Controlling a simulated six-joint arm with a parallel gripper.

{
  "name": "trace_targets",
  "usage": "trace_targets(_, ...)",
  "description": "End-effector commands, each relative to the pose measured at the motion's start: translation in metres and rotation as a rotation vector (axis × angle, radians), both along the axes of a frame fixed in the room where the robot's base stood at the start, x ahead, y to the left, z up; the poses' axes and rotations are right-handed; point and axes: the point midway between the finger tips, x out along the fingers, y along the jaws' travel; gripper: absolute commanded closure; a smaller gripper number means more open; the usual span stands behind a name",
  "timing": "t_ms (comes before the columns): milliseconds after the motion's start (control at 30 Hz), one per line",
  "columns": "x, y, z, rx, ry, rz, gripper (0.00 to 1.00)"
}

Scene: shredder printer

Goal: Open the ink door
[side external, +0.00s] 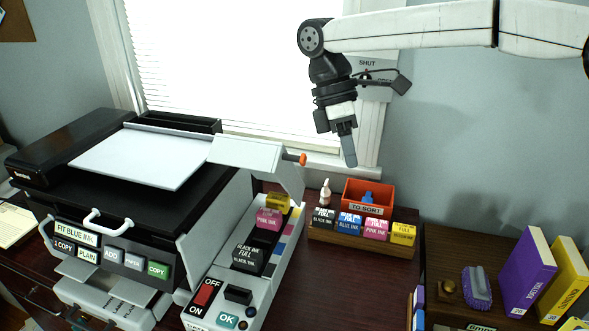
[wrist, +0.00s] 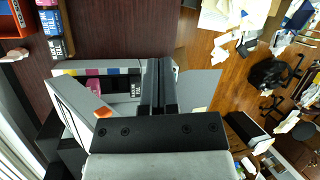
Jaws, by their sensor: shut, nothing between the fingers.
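The ink door (side external: 252,155) is a light grey panel with an orange knob (side external: 302,159). It stands raised over the ink bay (side external: 276,270), and the bay beneath it is exposed. Yellow (side external: 278,201), pink (side external: 269,221) and black (side external: 248,257) cartridges show in the bay. The wrist view also shows the door (wrist: 74,106) and its knob (wrist: 103,112), left of the fingers. My gripper (side external: 350,162) is shut and empty, pointing down in the air to the right of the door, apart from it. Its closed fingers show in the wrist view (wrist: 158,85).
A wooden rack (side external: 360,245) of several cartridges and an orange TO SORT bin (side external: 370,192) stand right of the bay. The printer's scanner top (side external: 140,158) is at left. A wooden box (side external: 445,250) with books is at right.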

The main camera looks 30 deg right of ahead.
Motion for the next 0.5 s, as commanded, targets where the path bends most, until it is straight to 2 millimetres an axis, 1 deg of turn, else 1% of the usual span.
trace_targets(33,-0.002,0.005,-0.009,-0.052,-0.010,0.061,1.00)
trace_targets(200,-0.001,0.016,-0.031,-0.234,-0.062,0.269,1.00)
trace_targets(367,0.003,0.030,-0.045,-0.399,-0.119,0.480,1.00)
trace_targets(500,0.007,0.048,-0.053,-0.540,-0.174,0.674,1.00)
